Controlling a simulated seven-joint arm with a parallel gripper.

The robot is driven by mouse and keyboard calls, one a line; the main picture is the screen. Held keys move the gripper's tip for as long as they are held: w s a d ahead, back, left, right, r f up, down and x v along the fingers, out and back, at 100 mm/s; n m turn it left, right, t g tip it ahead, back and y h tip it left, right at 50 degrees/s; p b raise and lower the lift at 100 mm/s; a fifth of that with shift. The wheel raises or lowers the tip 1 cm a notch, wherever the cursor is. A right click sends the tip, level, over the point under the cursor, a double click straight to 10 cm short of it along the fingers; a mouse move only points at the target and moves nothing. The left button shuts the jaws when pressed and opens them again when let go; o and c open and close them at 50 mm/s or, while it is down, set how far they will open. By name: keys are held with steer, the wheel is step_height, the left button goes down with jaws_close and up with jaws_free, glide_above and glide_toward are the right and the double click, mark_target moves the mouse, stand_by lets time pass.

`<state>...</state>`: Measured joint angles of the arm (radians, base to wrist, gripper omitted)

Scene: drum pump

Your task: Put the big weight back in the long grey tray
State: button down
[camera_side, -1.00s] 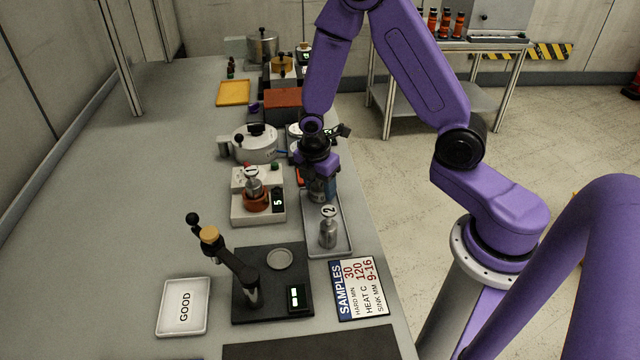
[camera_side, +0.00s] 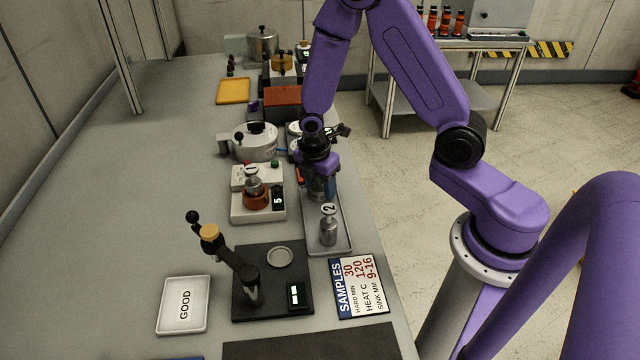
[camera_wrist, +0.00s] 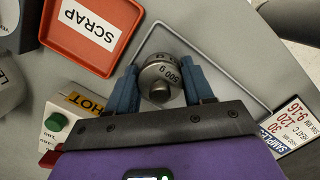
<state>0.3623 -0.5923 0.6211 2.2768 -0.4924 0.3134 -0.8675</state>
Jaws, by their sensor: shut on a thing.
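My gripper (camera_side: 322,190) is over the long grey tray (camera_side: 342,236), at its far part. In the wrist view my gripper (camera_wrist: 162,88) has its blue fingers on both sides of the big weight (camera_wrist: 160,76), a metal knobbed weight marked 500 g. It is shut on it. The tray's thin rim (camera_wrist: 222,67) runs around the weight there. I cannot tell whether the weight touches the tray floor. In the side view my fingers mostly hide it. A smaller weight tagged 2 (camera_side: 328,230) stands upright at the tray's near end.
A red SCRAP tray (camera_wrist: 88,35) lies close by. The table's left side is clear.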

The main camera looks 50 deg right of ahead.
steer(key=shift+c, duration=1.8)
jaws_free()
steer(key=shift+o, duration=0.3)
steer(key=shift+w+r, duration=0.1)
steer(key=shift+w, duration=0.05)
steer(key=o, duration=0.3)
steer(key=shift+r, duration=3.95)
